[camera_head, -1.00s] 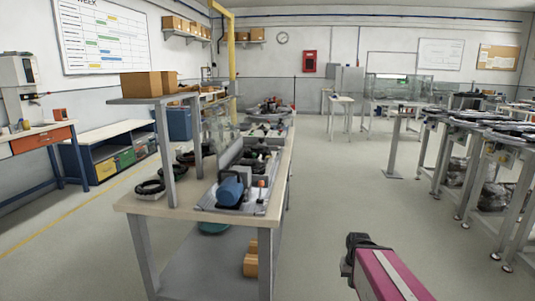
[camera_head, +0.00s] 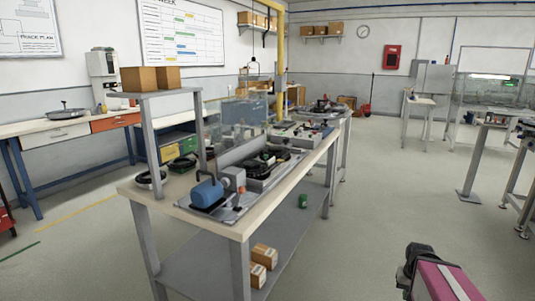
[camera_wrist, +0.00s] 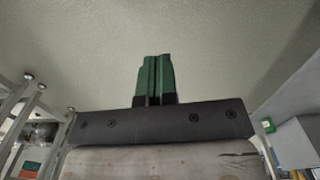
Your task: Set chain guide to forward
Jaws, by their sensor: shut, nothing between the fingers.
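My gripper (camera_wrist: 154,78) shows in the wrist view with its two green fingers together and empty, over bare grey floor. In the head view my pink arm is at the lower right, and the fingers cannot be made out. On the near end of the long workbench (camera_head: 180,203) stand a blue motor (camera_head: 207,193) and a small upright lever with an orange-red knob (camera_head: 239,191). Behind them is a grey unit with black round parts (camera_head: 266,165). I cannot tell which part is the chain guide or how it is set. My arm is apart from the bench.
A raised shelf with cardboard boxes (camera_head: 139,79) stands over the bench's left side. More boxes (camera_head: 264,256) sit on its lower shelf. A side bench (camera_head: 62,131) runs along the left wall. Open floor lies right of the workbench; a grey post stand (camera_head: 474,165) is farther right.

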